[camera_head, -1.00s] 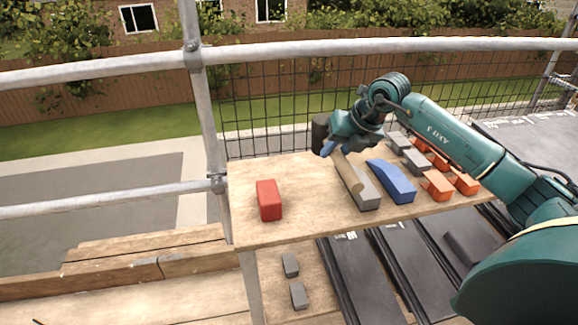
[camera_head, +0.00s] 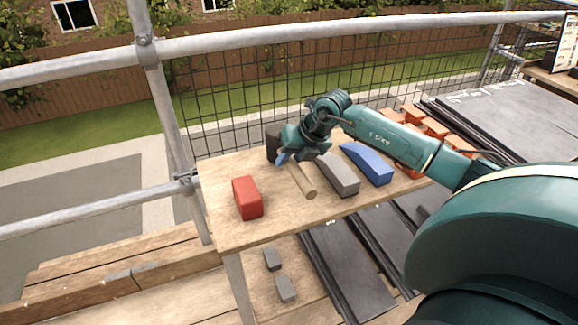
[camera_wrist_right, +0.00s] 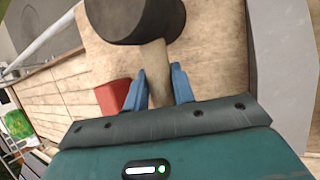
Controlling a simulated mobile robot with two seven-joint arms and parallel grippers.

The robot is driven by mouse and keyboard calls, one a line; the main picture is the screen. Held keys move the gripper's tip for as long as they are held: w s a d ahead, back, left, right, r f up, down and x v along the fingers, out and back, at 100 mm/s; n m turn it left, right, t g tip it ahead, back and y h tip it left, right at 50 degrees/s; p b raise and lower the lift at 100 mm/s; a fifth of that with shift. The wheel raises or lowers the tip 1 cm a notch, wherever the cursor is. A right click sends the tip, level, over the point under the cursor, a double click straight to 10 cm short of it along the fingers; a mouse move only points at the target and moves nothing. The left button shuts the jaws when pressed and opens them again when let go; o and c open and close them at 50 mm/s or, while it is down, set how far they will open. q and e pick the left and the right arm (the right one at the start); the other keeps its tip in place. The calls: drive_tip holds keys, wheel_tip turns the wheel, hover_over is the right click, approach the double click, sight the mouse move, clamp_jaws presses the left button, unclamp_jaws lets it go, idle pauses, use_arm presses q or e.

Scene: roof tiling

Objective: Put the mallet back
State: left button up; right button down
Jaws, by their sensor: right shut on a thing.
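The mallet has a dark round head (camera_head: 273,143) and a pale wooden handle (camera_head: 303,182). My right gripper (camera_head: 284,158) is shut on the handle close to the head. In the right wrist view the two blue fingers (camera_wrist_right: 158,88) stand on either side of the handle (camera_wrist_right: 154,60), with the dark head (camera_wrist_right: 135,14) beyond them. The mallet is at the wooden board (camera_head: 225,227), between the red block (camera_head: 247,198) and the grey block (camera_head: 338,175). I cannot tell whether it touches the board. My left gripper is not in view.
A blue curved block (camera_head: 367,163) lies right of the grey block, with several orange blocks (camera_head: 434,127) further right. Scaffold rails (camera_head: 230,42) and mesh run behind the board. Dark sheets (camera_head: 345,270) and two small grey blocks (camera_head: 285,289) lie below its front edge.

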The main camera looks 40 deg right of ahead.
wheel_tip(320, 180, down, 2)
drive_tip(key=shift+f, duration=0.1)
drive_tip(key=shift+w, duration=0.1)
drive_tip(key=c, duration=1.2)
unclamp_jaws()
drive_tip(key=shift+o, duration=0.2)
